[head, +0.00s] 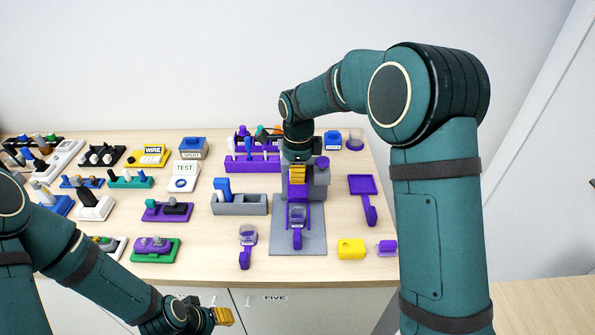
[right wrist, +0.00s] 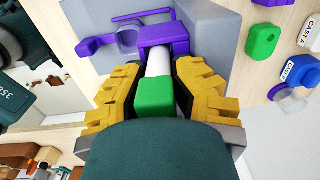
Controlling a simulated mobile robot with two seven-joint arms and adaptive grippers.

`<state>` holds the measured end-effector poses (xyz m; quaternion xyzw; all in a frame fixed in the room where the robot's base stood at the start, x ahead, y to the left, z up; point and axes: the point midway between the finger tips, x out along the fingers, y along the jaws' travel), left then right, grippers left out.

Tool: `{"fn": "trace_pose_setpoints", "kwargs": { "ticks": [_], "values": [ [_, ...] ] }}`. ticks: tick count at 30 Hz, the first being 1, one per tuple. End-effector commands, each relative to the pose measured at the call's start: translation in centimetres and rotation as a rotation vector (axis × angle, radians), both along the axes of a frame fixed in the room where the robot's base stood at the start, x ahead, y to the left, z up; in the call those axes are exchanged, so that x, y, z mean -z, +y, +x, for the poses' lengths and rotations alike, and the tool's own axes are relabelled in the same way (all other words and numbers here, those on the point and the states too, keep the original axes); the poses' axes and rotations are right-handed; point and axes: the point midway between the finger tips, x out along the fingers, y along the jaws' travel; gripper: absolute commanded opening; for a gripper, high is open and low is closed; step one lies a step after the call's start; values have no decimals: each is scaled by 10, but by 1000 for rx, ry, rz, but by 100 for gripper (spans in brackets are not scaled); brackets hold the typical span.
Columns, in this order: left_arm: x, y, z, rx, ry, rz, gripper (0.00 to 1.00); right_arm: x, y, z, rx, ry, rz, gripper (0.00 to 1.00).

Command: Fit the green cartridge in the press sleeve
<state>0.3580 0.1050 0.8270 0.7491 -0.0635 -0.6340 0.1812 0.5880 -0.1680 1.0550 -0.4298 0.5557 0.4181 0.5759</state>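The green cartridge, a green block with a white cylindrical end, shows in the right wrist view (right wrist: 155,97). My right gripper (right wrist: 160,75) has its yellow fingers on both sides of it and appears shut on it. The white end points at the purple press sleeve (right wrist: 163,33) and meets its edge; how deep it sits I cannot tell. In the head view my right gripper (head: 298,174) points down at the grey press (head: 319,180), and the cartridge is hidden there. My left gripper (head: 223,316) is low in front of the bench, its finger gap not clear.
A clear cup with a purple handle (head: 297,238) stands on the press's grey base plate (head: 284,244). Another clear cup with a purple handle (head: 245,258) is to its left. A yellow block (head: 351,249) and a purple scoop (head: 370,211) lie to the right. Several trays fill the left side.

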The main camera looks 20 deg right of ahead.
Motion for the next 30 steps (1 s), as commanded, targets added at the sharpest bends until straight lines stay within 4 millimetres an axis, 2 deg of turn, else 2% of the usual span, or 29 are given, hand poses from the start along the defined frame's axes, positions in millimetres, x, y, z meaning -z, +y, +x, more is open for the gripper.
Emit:
{"fn": "trace_pose_setpoints", "kwargs": {
  "ticks": [1, 2, 17, 23, 30],
  "values": [
    [2, 0, 0, 0, 0, 0, 47, 20, -3, -8, 3, 39, -7, 44],
    [2, 0, 0, 0, 0, 0, 47, 20, -3, -8, 2, 38, -8, 46],
    [2, 0, 0, 0, 0, 0, 47, 17, -4, -7, 0, 31, -10, 46],
    [2, 0, 0, 0, 0, 0, 47, -8, -3, -8, 1, 24, -10, 46],
    [1, 0, 0, 0, 0, 0, 47, -65, 1, -12, -1, 7, -5, 46]
  ]
}}
